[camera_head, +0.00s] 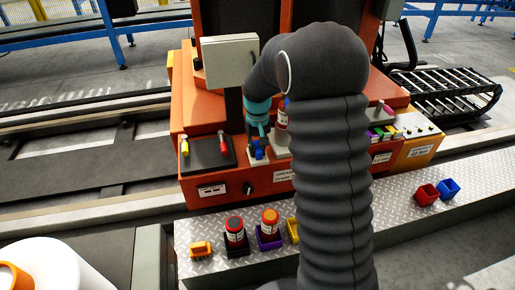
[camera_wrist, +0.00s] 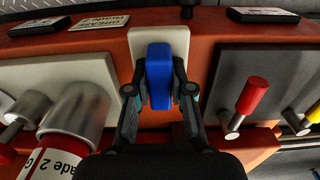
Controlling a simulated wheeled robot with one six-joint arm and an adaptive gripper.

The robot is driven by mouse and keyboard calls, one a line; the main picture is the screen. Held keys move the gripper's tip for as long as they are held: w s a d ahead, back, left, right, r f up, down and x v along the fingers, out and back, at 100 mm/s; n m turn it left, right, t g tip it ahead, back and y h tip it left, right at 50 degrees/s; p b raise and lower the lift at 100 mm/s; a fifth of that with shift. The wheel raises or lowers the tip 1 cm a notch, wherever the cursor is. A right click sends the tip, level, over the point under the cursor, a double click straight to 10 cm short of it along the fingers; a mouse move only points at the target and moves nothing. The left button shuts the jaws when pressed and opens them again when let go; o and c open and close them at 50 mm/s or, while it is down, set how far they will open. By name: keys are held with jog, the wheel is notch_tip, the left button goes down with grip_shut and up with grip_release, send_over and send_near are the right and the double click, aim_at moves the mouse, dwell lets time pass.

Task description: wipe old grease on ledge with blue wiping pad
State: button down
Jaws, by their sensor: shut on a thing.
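The blue wiping pad (camera_wrist: 160,62) stands between the two fingers of my gripper (camera_wrist: 160,92) in the wrist view, and the fingers are shut on it from both sides. The pad is in front of or against a white plate (camera_wrist: 143,38) on the orange machine ledge; I cannot tell whether they touch. In the head view my gripper (camera_head: 258,138) points down at the ledge (camera_head: 215,181), with the blue pad (camera_head: 259,153) at its tip. I cannot make out old grease on the ledge in either view.
A red-handled lever (camera_wrist: 245,103) stands right of the gripper in the wrist view. A grease canister (camera_wrist: 72,120) is at left.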

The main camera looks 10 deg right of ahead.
jog(key=shift+f+b, duration=0.55)
jog(key=shift+f, duration=0.45)
jog(key=shift+w, duration=0.1)
